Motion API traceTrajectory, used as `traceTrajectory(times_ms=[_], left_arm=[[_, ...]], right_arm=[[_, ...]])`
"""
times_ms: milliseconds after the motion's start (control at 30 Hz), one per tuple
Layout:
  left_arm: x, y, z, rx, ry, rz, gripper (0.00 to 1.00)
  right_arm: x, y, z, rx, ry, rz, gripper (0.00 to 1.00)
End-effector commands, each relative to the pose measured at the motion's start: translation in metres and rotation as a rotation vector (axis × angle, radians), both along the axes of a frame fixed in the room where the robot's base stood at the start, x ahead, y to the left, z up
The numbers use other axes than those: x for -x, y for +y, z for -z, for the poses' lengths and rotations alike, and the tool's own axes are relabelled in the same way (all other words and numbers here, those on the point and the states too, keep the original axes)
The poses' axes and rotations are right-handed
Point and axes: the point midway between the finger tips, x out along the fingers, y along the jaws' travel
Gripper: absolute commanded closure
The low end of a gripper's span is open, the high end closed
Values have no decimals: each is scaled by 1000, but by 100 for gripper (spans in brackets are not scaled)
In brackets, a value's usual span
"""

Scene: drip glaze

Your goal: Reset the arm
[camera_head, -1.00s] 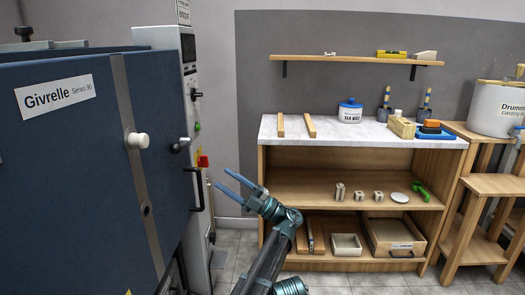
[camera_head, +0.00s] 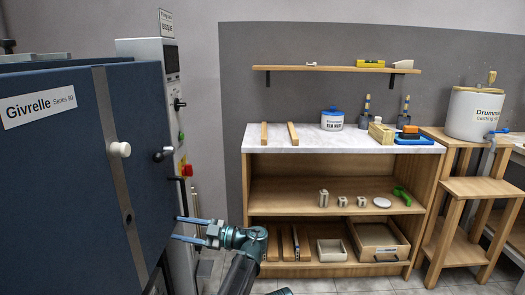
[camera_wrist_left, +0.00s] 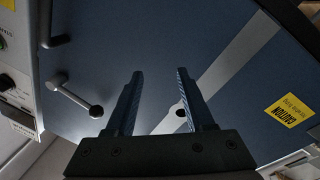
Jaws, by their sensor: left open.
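My left gripper (camera_head: 177,229) is at the lower middle of the head view, its two blue fingers pointing left toward the dark blue kiln door (camera_head: 75,170). The fingers are parted and nothing is between them. I cannot tell the exact gap to the door. My right gripper is not in view.
The kiln's control panel (camera_head: 170,75) stands beside the door. A wooden shelf unit (camera_head: 330,185) to the right holds small blocks, a green tool (camera_head: 402,196) and boxes. A white drum (camera_head: 475,112) stands on a wooden stand at far right. Floor shows in front of the shelves.

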Motion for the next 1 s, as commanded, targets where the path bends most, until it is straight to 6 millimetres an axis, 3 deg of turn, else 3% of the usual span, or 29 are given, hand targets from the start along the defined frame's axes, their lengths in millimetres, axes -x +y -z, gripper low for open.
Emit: traceTrajectory(times_ms=[100,233,367,500,700,1000], left_arm=[[29,27,44,164,305,-4,46],[60,42,100,370,686,75,46],[92,39,150,557,1030,249,46],[126,21,193,706,1336,534,46],[156,-12,223,781,1566,931,46],[184,-53,236,745,1673,1384,46]], right_arm=[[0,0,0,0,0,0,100],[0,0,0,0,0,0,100],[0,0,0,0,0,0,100],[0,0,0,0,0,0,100],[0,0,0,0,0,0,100],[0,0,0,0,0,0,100]])
